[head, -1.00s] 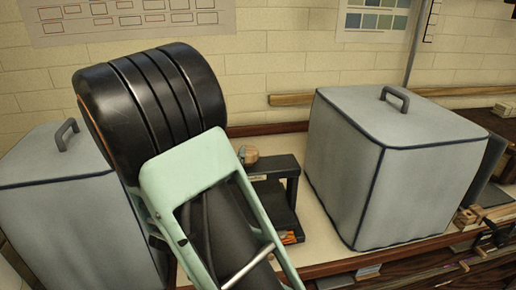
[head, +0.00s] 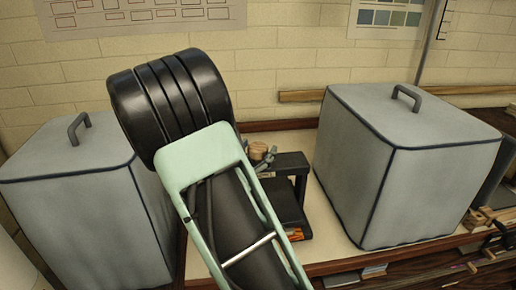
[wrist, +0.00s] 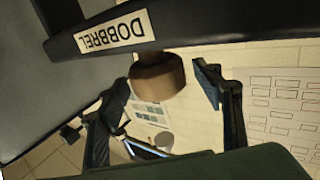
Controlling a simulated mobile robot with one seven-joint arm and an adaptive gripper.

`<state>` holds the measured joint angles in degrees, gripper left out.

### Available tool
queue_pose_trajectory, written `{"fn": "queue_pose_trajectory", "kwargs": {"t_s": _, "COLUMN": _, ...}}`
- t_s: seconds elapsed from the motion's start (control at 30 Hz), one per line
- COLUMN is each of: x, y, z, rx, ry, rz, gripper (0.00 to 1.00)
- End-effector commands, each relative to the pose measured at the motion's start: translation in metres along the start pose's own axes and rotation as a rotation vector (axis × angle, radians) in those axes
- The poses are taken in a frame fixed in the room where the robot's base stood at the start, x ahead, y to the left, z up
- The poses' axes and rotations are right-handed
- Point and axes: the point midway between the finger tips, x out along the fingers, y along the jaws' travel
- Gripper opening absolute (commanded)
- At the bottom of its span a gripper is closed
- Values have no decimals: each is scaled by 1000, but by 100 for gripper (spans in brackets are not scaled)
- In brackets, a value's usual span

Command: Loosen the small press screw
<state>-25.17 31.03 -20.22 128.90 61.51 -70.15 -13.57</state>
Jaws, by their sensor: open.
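The small press (head: 291,165) is a black frame on the bench between two grey covered boxes. A round wooden screw knob (head: 259,152) sits on top of it, partly hidden by my arm. One finger of my gripper (head: 268,157) shows just right of the knob. In the wrist view the brown knob (wrist: 158,77) appears between the two spread fingers of my gripper (wrist: 162,84), below the black press beam (wrist: 185,27) with its upside-down label "DOBBREL". The fingers look apart from the knob; their depth relative to it is hard to tell.
A grey covered box (head: 340,165) stands close right of the press, and another (head: 75,215) stands left behind my arm. A wooden rail (head: 305,96) runs along the brick wall. A strip of bench (head: 325,262) in front of the press is clear.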

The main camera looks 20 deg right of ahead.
Motion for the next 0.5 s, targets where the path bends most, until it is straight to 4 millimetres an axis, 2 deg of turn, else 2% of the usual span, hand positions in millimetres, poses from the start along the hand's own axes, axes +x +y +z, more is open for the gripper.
{"fn": "queue_pose_trajectory", "kwargs": {"t_s": 0.1, "x": 6, "y": 0, "z": 0, "rx": 0, "ry": 0, "rz": 0, "gripper": 60}}
{"fn": "queue_pose_trajectory", "kwargs": {"t_s": 0.37, "x": 7, "y": 0, "z": 0, "rx": 1, "ry": 0, "rz": 0, "gripper": 60}}
{"fn": "queue_pose_trajectory", "kwargs": {"t_s": 0.5, "x": 7, "y": 0, "z": 0, "rx": 1, "ry": 0, "rz": 0, "gripper": 46}}
